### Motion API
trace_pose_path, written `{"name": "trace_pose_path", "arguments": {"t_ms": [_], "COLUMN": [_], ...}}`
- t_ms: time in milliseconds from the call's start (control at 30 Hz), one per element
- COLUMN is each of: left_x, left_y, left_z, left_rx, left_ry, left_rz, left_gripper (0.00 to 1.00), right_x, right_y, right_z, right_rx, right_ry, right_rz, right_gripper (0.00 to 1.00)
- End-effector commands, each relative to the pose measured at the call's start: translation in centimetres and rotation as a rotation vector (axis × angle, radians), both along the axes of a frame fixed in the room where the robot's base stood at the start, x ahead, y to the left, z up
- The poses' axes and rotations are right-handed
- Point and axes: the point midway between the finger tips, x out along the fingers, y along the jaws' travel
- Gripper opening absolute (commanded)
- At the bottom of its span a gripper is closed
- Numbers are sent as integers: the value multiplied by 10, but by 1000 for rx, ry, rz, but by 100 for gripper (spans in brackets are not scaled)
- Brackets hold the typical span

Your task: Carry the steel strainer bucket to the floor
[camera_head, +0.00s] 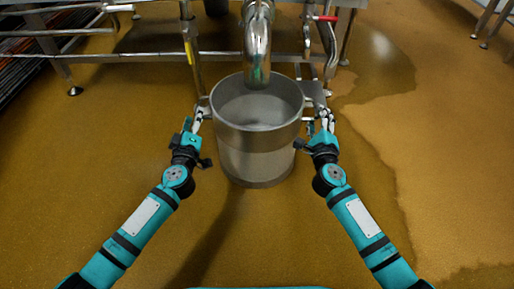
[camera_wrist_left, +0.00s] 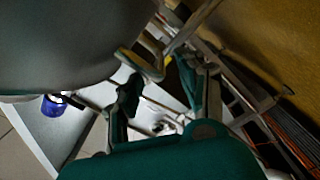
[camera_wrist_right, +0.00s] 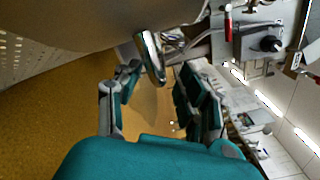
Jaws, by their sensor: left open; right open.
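The steel strainer bucket (camera_head: 258,145) stands upright in the middle of the head view, its open top below the end of a steel pipe. What supports its base cannot be made out. My left gripper (camera_head: 194,123) is open at the bucket's left side, and my right gripper (camera_head: 324,122) is open at its right side, both near rim height. In the right wrist view, a shiny steel handle (camera_wrist_right: 150,55) on the bucket wall (camera_wrist_right: 80,22) lies near my open fingertips. In the left wrist view, the bucket's dark wall (camera_wrist_left: 55,45) fills the upper left, beside my open fingers.
The bent steel pipe (camera_head: 257,45) comes down just behind the bucket's rim. A steel frame (camera_head: 110,57) with legs and rails stands behind, and a red-handled valve (camera_head: 326,18) is at the back right. The brown floor (camera_head: 90,180) is clear in front and at both sides.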

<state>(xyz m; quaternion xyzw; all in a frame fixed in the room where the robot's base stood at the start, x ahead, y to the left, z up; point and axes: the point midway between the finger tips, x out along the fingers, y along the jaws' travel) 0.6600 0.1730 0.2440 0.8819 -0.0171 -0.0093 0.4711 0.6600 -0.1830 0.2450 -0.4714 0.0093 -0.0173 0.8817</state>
Motion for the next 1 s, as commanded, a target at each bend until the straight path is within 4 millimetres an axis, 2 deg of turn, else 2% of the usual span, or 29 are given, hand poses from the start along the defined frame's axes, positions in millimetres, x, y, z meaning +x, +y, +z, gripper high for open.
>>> {"name": "trace_pose_path", "arguments": {"t_ms": [100,300,700,767,1000], "left_x": [22,44,50,50,50], "left_y": [-1,-2,-2,-2,-2], "left_z": [0,0,0,0,0], "left_rx": [-1,-1,0,0,0], "left_ry": [0,-1,0,0,1], "left_rz": [1,1,0,0,1], "left_gripper": [40,40,40,35,4], "right_x": [22,44,50,50,50], "right_y": [-1,-1,-2,-2,-2], "right_z": [1,0,0,0,0], "right_rx": [0,0,0,0,0], "right_ry": [0,0,0,1,0], "right_rz": [0,0,0,1,0], "right_gripper": [40,40,40,35,4]}}
